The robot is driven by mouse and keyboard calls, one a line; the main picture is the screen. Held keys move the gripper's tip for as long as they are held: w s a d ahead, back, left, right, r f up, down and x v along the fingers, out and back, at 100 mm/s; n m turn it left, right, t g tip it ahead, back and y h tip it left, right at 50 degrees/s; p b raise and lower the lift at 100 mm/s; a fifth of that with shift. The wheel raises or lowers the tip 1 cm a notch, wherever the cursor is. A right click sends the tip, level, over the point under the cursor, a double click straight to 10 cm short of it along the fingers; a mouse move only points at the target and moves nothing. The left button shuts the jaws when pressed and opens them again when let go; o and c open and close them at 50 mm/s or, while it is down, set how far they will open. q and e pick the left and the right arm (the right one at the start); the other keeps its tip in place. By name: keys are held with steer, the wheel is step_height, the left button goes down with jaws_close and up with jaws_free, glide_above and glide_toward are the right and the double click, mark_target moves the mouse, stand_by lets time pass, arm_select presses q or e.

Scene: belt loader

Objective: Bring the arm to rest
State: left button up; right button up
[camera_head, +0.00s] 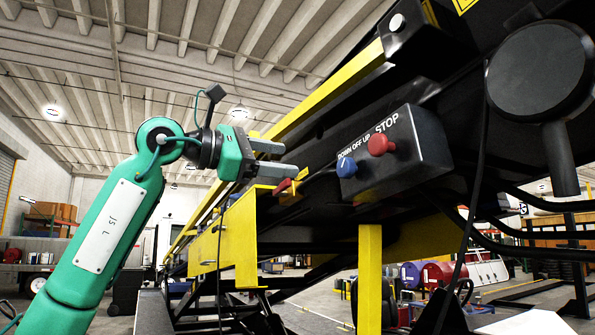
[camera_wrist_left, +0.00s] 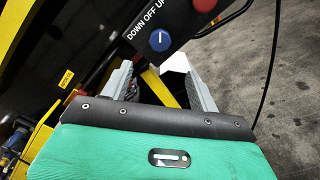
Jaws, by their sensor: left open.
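My left arm (camera_head: 115,215) is green and comes in from the left, raised in front of the belt loader. My left gripper (camera_head: 290,159) is open, its two grey fingers pointing right, with nothing seen between them. In the left wrist view the open fingers (camera_wrist_left: 160,85) show below the control box. The box (camera_head: 400,152) carries a blue knob (camera_head: 346,167) marked DOWN OFF UP and a red STOP button (camera_head: 381,144). The gripper is left of the box and appears apart from it. My right gripper is not in view.
A yellow rail (camera_head: 318,106) runs diagonally above the gripper. A red lever (camera_head: 282,187) on a yellow bracket sits just below the fingers. Black cables hang right of the box. Open room lies left of the loader.

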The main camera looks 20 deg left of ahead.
arm_select(q)
steer(key=shift+s+a, duration=0.2)
steer(key=shift+s, duration=0.1)
steer(key=shift+w+d, duration=0.1)
